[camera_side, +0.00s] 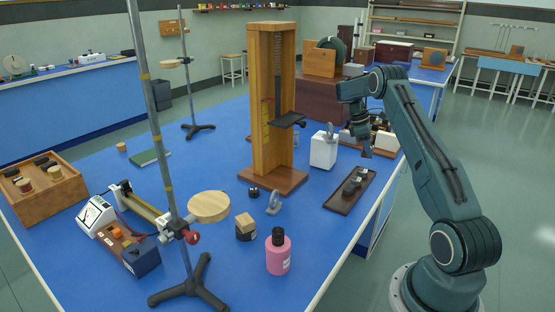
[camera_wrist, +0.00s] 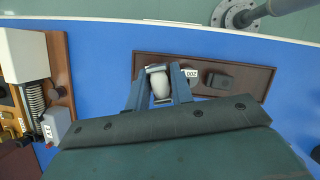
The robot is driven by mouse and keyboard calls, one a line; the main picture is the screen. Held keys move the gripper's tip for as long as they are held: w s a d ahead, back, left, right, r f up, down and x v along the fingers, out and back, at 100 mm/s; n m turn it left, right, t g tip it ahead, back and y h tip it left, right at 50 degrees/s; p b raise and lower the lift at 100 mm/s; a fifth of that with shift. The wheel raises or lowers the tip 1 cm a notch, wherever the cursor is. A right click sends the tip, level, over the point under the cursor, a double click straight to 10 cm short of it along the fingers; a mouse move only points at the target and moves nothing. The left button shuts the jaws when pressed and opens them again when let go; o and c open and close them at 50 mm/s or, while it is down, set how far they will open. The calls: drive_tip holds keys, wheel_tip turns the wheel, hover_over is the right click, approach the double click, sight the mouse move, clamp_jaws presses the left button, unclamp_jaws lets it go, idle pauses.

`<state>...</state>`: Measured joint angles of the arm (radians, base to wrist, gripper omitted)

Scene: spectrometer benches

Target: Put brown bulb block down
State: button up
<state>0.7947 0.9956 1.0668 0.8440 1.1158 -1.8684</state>
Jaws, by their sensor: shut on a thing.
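My gripper (camera_side: 366,150) hangs above the blue bench, behind and a little right of the brown tray in the side view. In the wrist view, my gripper (camera_wrist: 157,70) has its two blue fingers closed around a pale, rounded bulb (camera_wrist: 160,87), which I take to be the brown bulb block's bulb. The block's brown body cannot be made out in either view. In the wrist view the held thing overlaps the left part of the brown tray; I cannot tell whether it touches anything below.
The brown tray (camera_side: 336,208) holds dark weights (camera_side: 352,184). A white container (camera_side: 324,151) stands left of my gripper, beside a tall wooden column (camera_side: 255,100). A brown-based apparatus with a spring (camera_wrist: 33,95) is at the wrist view's left.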

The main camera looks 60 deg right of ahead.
sight(373, 163)
drive_tip(key=w+d+f+n+t+h, duration=0.2)
drive_tip(key=d+n+h, duration=0.1)
drive_tip(key=d+n, duration=0.9)
drive_tip(key=shift+s+d+f+m, duration=0.1)
drive_tip(key=shift+d+f+m, duration=0.2)
drive_tip(key=shift+f, duration=1)
drive_tip(key=shift+s+d+f+m, duration=0.1)
drive_tip(key=shift+d+f+m, duration=0.25)
drive_tip(key=shift+f, duration=1)
drive_tip(key=shift+d+f+m, duration=0.15)
drive_tip(key=shift+f+m, duration=0.3)
drive_tip(key=shift+f, duration=0.85)
drive_tip(key=o, duration=1)
drive_tip(key=shift+f, duration=0.1)
drive_tip(key=v, duration=1.2)
drive_tip(key=shift+s+r, duration=0.2)
